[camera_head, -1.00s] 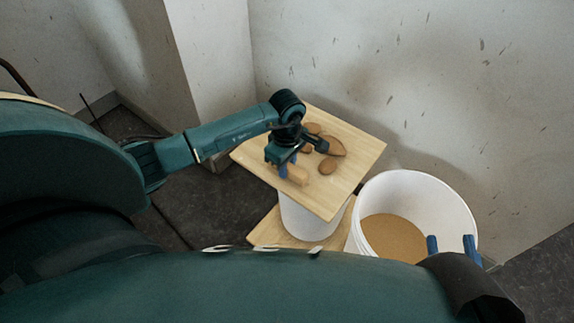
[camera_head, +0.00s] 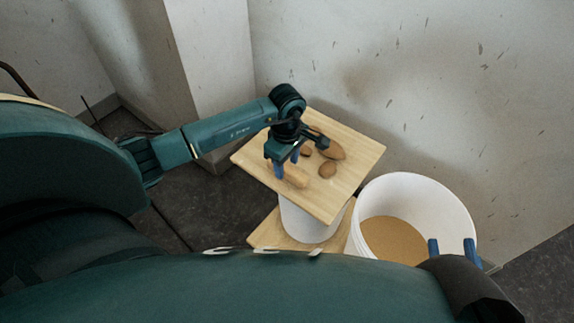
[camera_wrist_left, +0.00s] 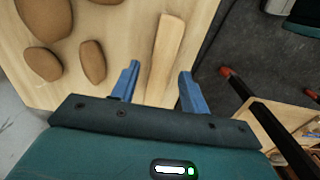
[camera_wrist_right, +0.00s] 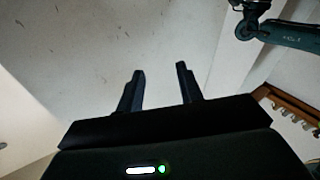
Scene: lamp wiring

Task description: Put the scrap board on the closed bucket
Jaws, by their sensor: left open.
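A small pale wooden piece (camera_head: 296,176), apparently the scrap board, lies on a large square board (camera_head: 350,182). The square board covers the white closed bucket (camera_head: 308,221). The left wrist view also shows the pale piece (camera_wrist_left: 165,58), long and narrow, in line with the gap between my left fingers. My left gripper (camera_head: 286,166) is open over the square board, beside the piece's far-left end; the exact gap to it is unclear. My right gripper (camera_head: 452,246) is open and empty in front of the open bucket.
Several brown rounded lumps (camera_head: 327,170) lie on the square board. An open white bucket (camera_head: 454,207) with tan grainy contents (camera_head: 394,240) stands to the right. Another wooden board (camera_head: 267,234) lies lower down, below the closed bucket. Walls stand close behind.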

